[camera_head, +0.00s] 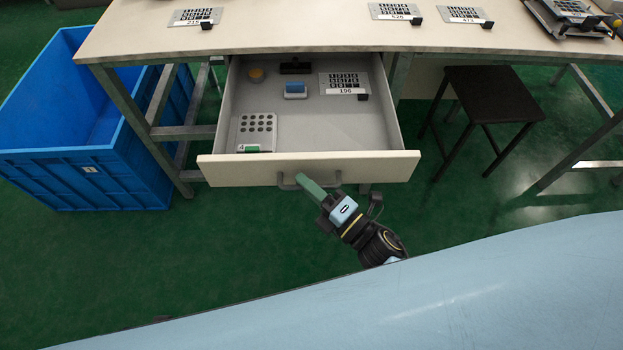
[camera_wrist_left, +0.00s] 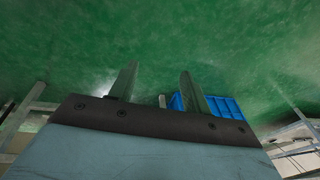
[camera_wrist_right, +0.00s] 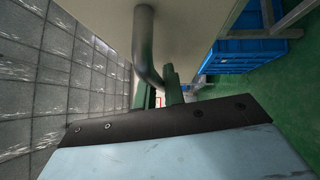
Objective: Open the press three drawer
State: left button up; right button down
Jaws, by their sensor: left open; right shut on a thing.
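The drawer (camera_head: 310,169) under the table is pulled well out, and its inside shows. Its grey handle (camera_head: 287,184) is on the front panel. My right gripper (camera_head: 308,186) is at the handle, with its green fingers shut on the bar. In the right wrist view the handle (camera_wrist_right: 146,50) curves down between or against the fingertips of the right gripper (camera_wrist_right: 158,82); the exact contact is partly hidden. My left gripper (camera_wrist_left: 157,80) shows only in the left wrist view, open and empty over the green floor.
A blue crate (camera_head: 88,170) stands left, a dark stool (camera_head: 494,95) right. More films lie on the table (camera_head: 300,27).

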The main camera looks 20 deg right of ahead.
jog(key=c, duration=1.8)
grip_release()
jog(key=shift+o, duration=0.2)
jog(key=shift+d, duration=0.1)
pick_arm(q)
jog(key=shift+s+a+f+p, duration=0.1)
jog(key=shift+s+f+p, duration=0.15)
jog(key=shift+f, duration=0.25)
jog(key=shift+s+a+f+p, duration=0.15)
jog(key=shift+s+f, duration=0.1)
jog(key=shift+f, duration=0.25)
pick_arm(e)
jog(key=v, duration=1.3)
jog(key=shift+s+f, duration=0.15)
pick_arm(q)
jog(key=shift+d, duration=0.1)
pick_arm(e)
jog(key=shift+d, duration=0.15)
